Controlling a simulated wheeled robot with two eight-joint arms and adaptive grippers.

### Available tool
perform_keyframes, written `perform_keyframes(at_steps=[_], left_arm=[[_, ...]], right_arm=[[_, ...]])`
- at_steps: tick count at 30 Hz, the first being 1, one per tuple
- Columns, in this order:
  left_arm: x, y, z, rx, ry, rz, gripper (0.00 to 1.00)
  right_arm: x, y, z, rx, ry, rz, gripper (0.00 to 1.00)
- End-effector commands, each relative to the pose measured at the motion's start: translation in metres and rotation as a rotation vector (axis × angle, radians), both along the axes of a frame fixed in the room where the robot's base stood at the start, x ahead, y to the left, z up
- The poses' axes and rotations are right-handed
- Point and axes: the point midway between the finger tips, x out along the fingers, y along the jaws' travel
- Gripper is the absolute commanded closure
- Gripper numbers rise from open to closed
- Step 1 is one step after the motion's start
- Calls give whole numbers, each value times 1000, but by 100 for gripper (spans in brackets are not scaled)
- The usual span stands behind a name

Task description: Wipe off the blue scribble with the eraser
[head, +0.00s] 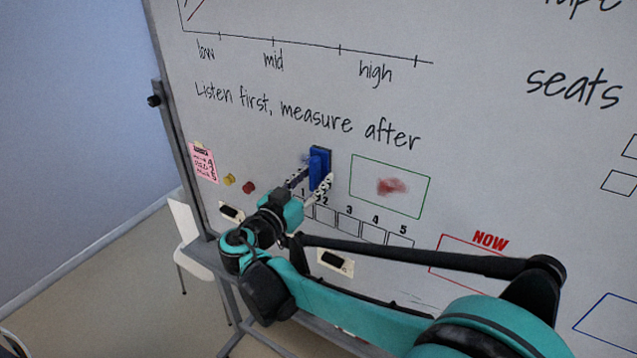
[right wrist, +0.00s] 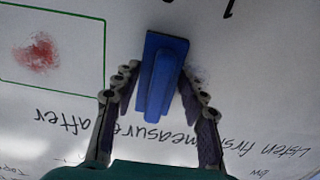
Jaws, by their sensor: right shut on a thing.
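The blue eraser (head: 320,166) is between the fingers of my right gripper (head: 311,182), which is shut on its handle. It is at or very close to the whiteboard (head: 470,150); I cannot tell whether it touches. In the right wrist view the eraser (right wrist: 163,72) is upright between both fingers of the right gripper (right wrist: 158,92). A faint blue smudge (head: 305,159) shows at the eraser's left edge; it also shows faintly in the right wrist view (right wrist: 201,75). The eraser may hide more of it. My left gripper is not in view.
A red smudge (head: 391,186) lies inside a green box right of the eraser. Numbered boxes (head: 349,223) are below. A pink note (head: 203,162), a yellow magnet (head: 229,179) and a red magnet (head: 249,187) are left. My right arm covers the board's lower part.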

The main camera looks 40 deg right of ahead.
Motion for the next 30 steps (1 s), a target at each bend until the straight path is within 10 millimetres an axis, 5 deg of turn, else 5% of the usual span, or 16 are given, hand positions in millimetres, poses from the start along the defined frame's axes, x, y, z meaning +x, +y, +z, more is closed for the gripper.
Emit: perform_keyframes(at_steps=[30], left_arm=[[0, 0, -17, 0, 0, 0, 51]], right_arm=[[61, 27, 0, 0, 0, 0, 81]])
